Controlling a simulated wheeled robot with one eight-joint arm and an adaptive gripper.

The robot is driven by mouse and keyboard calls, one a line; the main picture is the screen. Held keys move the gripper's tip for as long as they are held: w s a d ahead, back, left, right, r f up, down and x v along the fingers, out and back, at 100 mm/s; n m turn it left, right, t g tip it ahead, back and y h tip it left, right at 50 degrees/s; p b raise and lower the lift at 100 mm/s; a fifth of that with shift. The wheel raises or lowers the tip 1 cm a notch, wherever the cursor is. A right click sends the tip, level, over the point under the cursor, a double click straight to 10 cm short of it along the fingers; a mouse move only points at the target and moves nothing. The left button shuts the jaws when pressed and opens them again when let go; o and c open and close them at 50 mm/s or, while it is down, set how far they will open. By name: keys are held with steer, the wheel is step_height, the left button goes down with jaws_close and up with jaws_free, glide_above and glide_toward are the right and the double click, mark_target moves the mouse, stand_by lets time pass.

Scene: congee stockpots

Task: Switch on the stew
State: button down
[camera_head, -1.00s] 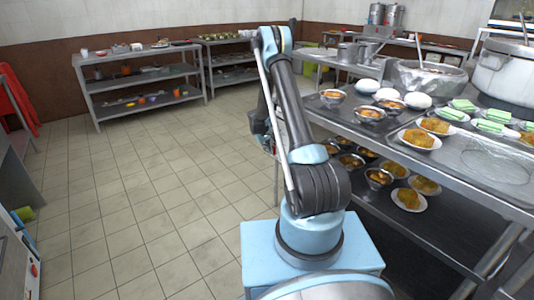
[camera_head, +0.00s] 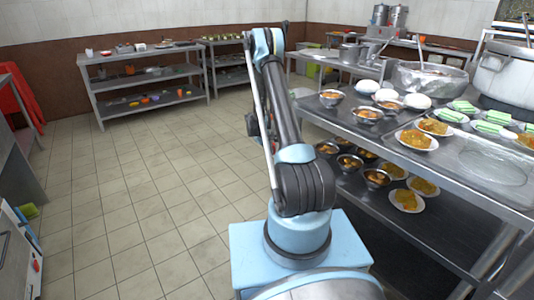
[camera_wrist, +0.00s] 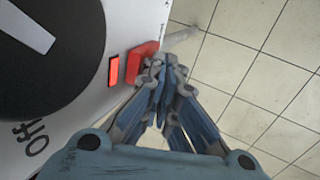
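In the wrist view, a white panel carries a black round dial (camera_wrist: 50,60) with a pale pointer and the word "Off" beside it. Next to the dial are a small lit red strip (camera_wrist: 114,70) and a raised red switch (camera_wrist: 140,63). My gripper (camera_wrist: 160,66) has its fingertips close together, just right of the red switch; contact is unclear. Nothing shows between the tips. In the head view my gripper is hidden behind my arm. A large lidded pot (camera_head: 505,75) stands at the upper right, and I cannot tell whether the panel belongs to it.
A steel table (camera_head: 440,165) with dishes of food and a lower shelf stands on the right. A grey shelf unit (camera_head: 150,85) stands at the back left. A white appliance (camera_head: 15,240) is at the left edge. Tiled floor (camera_head: 120,190) is open between.

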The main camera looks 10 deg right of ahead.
steer(key=shift+d+r, duration=0.1)
steer(key=shift+r, duration=0.65)
steer(key=s+a+f+v, duration=0.1)
steer(key=a+v, duration=0.1)
steer(key=v, duration=1)
steer(key=shift+a+f, duration=0.1)
steer(key=shift+a, duration=0.05)
